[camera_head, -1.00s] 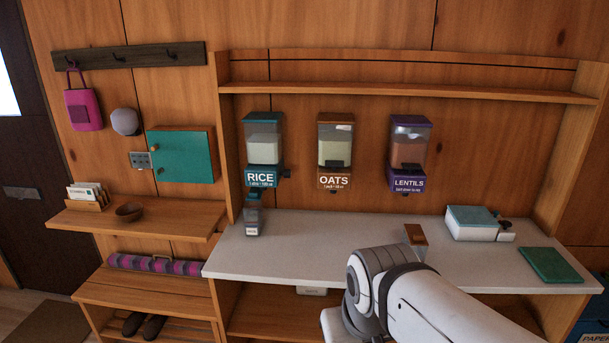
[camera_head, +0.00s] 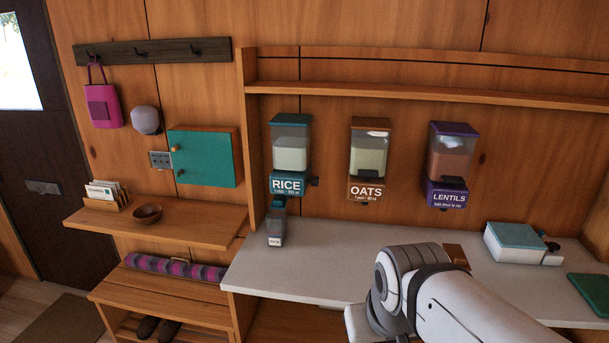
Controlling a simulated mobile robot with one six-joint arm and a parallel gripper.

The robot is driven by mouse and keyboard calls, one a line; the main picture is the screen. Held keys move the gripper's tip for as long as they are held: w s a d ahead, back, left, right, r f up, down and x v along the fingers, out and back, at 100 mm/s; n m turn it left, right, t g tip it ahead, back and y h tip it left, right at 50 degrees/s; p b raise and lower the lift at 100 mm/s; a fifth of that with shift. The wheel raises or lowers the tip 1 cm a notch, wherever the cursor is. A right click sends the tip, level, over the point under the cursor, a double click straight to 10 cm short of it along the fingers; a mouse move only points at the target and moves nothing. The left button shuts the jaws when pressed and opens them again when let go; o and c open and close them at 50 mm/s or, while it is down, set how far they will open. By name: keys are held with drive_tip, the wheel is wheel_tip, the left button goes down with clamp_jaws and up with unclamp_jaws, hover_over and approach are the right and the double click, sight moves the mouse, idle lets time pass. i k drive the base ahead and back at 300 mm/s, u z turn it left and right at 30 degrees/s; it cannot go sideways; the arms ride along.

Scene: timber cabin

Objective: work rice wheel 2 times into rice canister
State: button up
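The rice dispenser (camera_head: 290,150) hangs on the back panel. It has a teal frame, a clear window with white contents and a RICE label. A small dark knob, which looks like the rice wheel (camera_head: 315,182), sticks out at its lower right. Directly below, a small greyish canister (camera_head: 276,239) with a pale label stands on the counter, with a teal part above it. The label is too small to read. My arm crosses the lower right of the view. My gripper is out of view, so its state is hidden.
The oats dispenser (camera_head: 368,155) and lentils dispenser (camera_head: 449,165) hang to the right. The pale counter (camera_head: 330,265) is clear between the canister and my arm. A brown block (camera_head: 456,255) sits behind my arm. A teal-lidded white box (camera_head: 515,243) stands at the right.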

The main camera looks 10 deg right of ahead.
sight(315, 181)
drive_tip(key=i, duration=0.65)
drive_tip(key=z, duration=0.05)
drive_tip(key=k, duration=1.3)
drive_tip(key=u, duration=0.45)
drive_tip(key=i, duration=0.85)
drive_tip(key=u, duration=0.45)
drive_tip(key=i, duration=1)
drive_tip(key=z, duration=0.35)
